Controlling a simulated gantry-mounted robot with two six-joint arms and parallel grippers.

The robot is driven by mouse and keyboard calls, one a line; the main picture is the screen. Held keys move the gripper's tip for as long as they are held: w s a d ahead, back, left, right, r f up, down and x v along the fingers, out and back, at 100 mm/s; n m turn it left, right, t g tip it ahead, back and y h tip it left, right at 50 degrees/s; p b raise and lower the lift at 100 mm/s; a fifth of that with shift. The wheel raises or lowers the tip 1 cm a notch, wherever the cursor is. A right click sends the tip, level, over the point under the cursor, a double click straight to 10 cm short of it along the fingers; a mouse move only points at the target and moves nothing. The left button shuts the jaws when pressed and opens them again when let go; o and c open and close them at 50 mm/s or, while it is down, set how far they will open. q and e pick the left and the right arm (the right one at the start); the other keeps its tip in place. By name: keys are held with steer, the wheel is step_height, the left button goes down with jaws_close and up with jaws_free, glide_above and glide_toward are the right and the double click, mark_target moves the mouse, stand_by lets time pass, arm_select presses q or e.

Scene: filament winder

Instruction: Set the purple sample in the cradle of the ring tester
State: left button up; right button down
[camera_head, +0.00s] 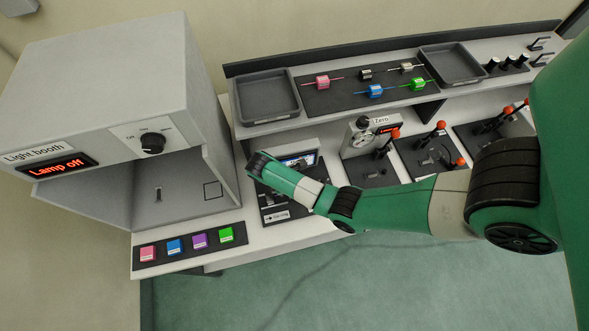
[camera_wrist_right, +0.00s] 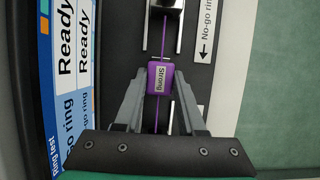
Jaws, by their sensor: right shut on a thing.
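The purple sample (camera_wrist_right: 157,78), a small block labelled "Strong" with a thin purple rod out of both ends, is between the fingers of my right gripper (camera_wrist_right: 160,84) in the right wrist view. The gripper is shut on it. The sample is over the dark bed of the ring tester (camera_wrist_right: 198,72), beside its "No-go ring" label; the rod runs lengthwise between pale metal parts. I cannot tell whether the rod touches them. In the head view, my right wrist covers much of the ring tester (camera_head: 281,205), and the sample is hidden. My left gripper is not in view.
The ring tester's lit screen (camera_wrist_right: 70,60) stands close at left in the wrist view. A light booth (camera_head: 110,120) reading "Lamp off" is at left. Coloured tiles (camera_head: 173,246) lie before it. A shelf mat (camera_head: 350,106) holds other samples between two grey trays. Lever devices (camera_head: 425,155) stand right.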

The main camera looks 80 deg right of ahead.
steer(key=shift+f+b, duration=0.45)
steer(key=shift+f, duration=0.05)
stand_by(0.8)
jaws_free()
stand_by(0.6)
step_height(320, 180, up, 8)
steer(key=p, duration=0.8)
steer(key=shift+r, duration=0.1)
stand_by(0.7)
